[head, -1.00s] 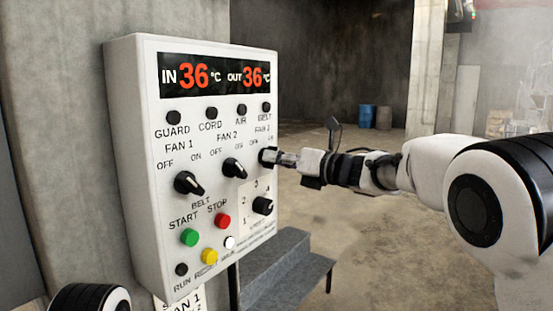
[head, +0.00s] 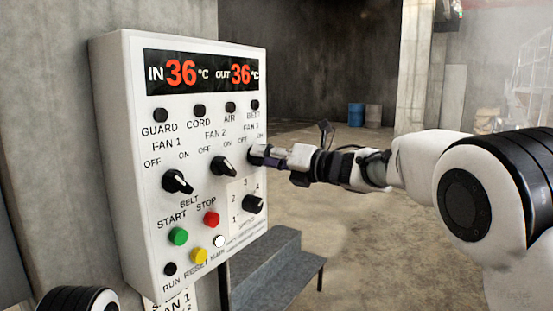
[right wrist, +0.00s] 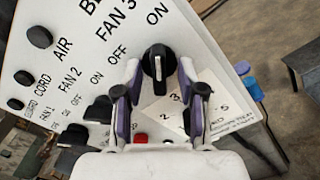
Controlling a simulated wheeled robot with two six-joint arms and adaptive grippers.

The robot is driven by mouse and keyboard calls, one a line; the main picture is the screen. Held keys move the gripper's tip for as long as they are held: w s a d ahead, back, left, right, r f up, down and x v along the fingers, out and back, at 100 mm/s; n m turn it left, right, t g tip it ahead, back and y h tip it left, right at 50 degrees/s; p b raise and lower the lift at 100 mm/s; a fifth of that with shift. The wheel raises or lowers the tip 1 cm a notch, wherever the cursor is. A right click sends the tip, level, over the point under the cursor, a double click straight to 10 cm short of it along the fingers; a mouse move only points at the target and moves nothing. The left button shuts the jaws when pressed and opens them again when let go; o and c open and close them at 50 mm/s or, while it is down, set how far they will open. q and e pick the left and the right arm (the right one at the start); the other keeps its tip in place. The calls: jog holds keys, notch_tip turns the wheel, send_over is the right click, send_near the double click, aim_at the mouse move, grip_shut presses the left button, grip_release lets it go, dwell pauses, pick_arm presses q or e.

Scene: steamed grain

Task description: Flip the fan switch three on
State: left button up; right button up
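The white control panel (head: 190,135) stands on the left in the head view, with IN and OUT both reading 36 °C. The fan three switch is a black rotary knob (right wrist: 158,62) below the FAN 3 label in the right wrist view. Its white mark runs up and down in that picture. My right gripper (right wrist: 160,82) is open, with one finger on each side of this knob; contact is unclear. In the head view my right gripper (head: 258,153) covers the knob. My left gripper is not in view.
The fan one knob (head: 177,181) and fan two knob (head: 223,166) are left of my right gripper. A black selector (head: 253,204), a green button (head: 178,236) and a red button (head: 211,219) sit lower. A grey step (head: 270,265) stands below the panel.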

jog(key=v, duration=1.1)
jog(key=shift+s+d, duration=0.15)
jog(key=shift+d, duration=0.2)
jog(key=shift+a, duration=0.1)
